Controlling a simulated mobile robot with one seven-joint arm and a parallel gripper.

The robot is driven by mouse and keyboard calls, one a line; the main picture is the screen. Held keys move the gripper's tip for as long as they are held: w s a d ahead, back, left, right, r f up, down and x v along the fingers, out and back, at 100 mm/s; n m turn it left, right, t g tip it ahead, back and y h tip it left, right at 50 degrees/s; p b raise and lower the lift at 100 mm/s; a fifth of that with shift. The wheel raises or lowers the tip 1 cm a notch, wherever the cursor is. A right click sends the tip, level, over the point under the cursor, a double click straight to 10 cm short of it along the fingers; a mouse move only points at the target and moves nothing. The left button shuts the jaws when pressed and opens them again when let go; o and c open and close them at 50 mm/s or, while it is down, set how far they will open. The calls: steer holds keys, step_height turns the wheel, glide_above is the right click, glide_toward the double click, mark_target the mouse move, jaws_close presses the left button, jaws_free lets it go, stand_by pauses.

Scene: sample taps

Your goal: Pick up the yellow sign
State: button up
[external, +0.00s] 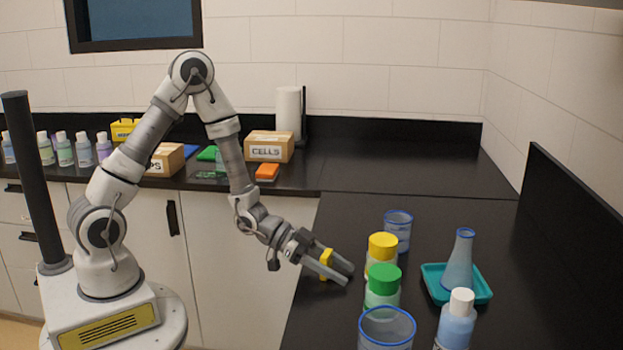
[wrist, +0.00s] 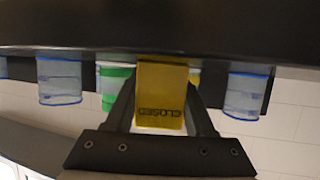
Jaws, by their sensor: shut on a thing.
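The yellow sign (wrist: 162,92) is a small block-like plate with dark lettering that reads "CLOSED", upside down in the wrist view. It is between the fingers of my gripper (wrist: 162,105), which is shut on it. In the external view my gripper (external: 337,268) is at the left edge of the right-hand black counter, and the yellow sign (external: 326,258) shows as a small yellow piece between its fingers. The fingers hide part of the sign there. I cannot tell whether the sign touches the counter.
Right of my gripper stand a yellow-capped bottle (external: 382,247), a green-capped bottle (external: 383,283), blue-rimmed beakers (external: 398,228) and (external: 386,335), a white-capped bottle (external: 456,325), and a flask (external: 459,262) on a teal tray (external: 484,292). The back right of the counter (external: 440,195) is clear.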

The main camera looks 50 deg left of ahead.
steer(key=shift+r, duration=0.5)
step_height(320, 180, up, 4)
steer(key=shift+s+d+f+p, duration=0.1)
steer(key=shift+p, duration=0.5)
steer(key=s+d+r+b, duration=0.5)
steer(key=s+r, duration=0.1)
steer(key=s, duration=0.4)
steer(key=shift+d, duration=0.25)
steer(key=shift+r, duration=0.1)
